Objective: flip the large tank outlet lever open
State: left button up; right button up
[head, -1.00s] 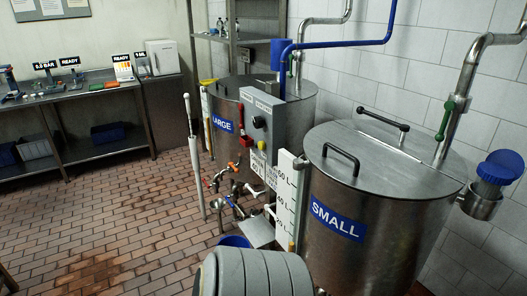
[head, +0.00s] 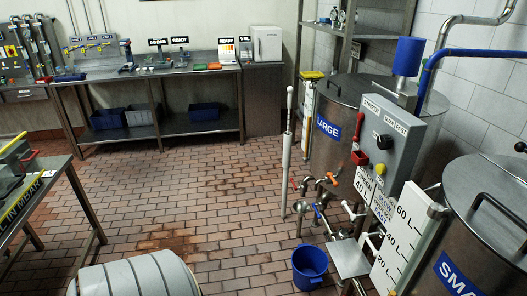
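The large tank (head: 338,140) is a steel drum with a blue LARGE label at the right of the head view. Pipework with valves sits low in front of it. A small orange lever (head: 332,178) shows on this pipework, and a blue lever (head: 317,212) lies lower. I cannot tell for certain which one is the outlet lever, or its exact position. A red handle (head: 360,157) is at the left side of the grey control box (head: 398,130). Neither of my grippers is in view.
A blue bucket (head: 309,266) stands on the floor below the pipes, beside a small metal platform (head: 350,258). The small tank (head: 490,220) is at the right edge. A workbench (head: 30,205) is at left. The brick floor (head: 190,190) between is mostly open.

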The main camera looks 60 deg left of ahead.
aim_at(317, 212)
jog(key=i+j+u, duration=0.15)
jog(key=j, duration=0.3)
jog(key=i+j+u, duration=0.2)
jog(key=j, duration=0.25)
jog(key=i+j+u, duration=0.15)
jog(key=j, duration=0.3)
jog(key=i+j+u, duration=0.2)
jog(key=i+j, duration=0.1)
jog(key=j, duration=0.05)
